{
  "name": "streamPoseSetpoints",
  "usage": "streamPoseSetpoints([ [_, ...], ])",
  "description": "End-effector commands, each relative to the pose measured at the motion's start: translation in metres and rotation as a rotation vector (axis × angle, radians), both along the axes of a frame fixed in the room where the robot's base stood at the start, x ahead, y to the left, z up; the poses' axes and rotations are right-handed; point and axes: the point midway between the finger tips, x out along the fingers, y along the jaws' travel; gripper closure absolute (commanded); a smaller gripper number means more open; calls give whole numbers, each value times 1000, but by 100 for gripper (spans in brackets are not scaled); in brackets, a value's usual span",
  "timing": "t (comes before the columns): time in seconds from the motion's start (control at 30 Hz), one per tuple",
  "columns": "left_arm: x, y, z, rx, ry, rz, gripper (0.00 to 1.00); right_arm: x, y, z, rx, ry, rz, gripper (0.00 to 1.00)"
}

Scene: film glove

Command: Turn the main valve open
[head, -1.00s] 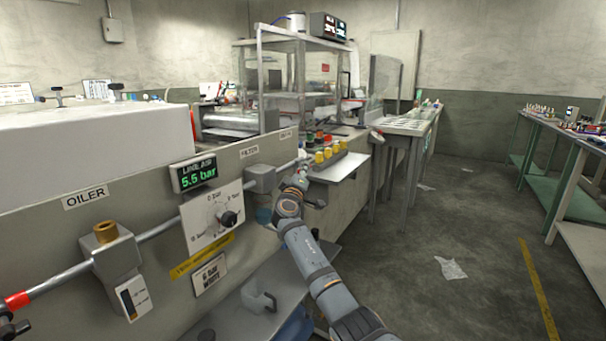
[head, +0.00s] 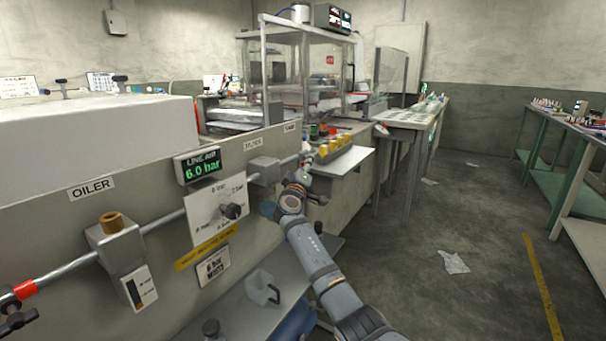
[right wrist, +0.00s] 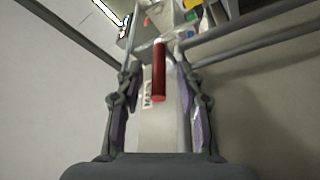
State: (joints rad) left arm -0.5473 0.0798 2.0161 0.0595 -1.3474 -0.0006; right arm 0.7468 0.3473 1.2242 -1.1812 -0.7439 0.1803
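In the right wrist view a red lever handle (right wrist: 159,75), which I take to be the main valve's, lies lengthwise between my fingers. A partly hidden label (right wrist: 147,95) starting with "MA" is beside it. My right gripper (right wrist: 158,85) is open, one finger on each side of the handle, with visible gaps. In the head view my right gripper (head: 304,162) is at the far end of the pipe, by the machine front, and its fingers are hard to make out. The pressure display (head: 201,166) reads 6.0 bar. My left gripper is not in view.
A regulator dial with a black knob (head: 233,211) and a grey filter block (head: 264,171) sit along the pipe (head: 168,217). Yellow-topped items stand on a shelf (head: 345,162) near my gripper. A jug (head: 262,288) is on the lower shelf. The floor at right is mostly clear.

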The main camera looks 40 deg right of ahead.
Motion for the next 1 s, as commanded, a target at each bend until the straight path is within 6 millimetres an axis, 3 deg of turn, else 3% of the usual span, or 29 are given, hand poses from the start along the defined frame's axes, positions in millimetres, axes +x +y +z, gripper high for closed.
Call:
streamPoseSetpoints([
  [0.23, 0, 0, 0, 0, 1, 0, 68, -36, 46, -15, 3, 1, 4, 63],
  [0.43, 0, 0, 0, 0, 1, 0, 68, -58, 73, -23, 2, 1, 3, 63],
  [1.0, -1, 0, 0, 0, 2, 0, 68, -66, 80, -24, 1, 1, 1, 63],
])
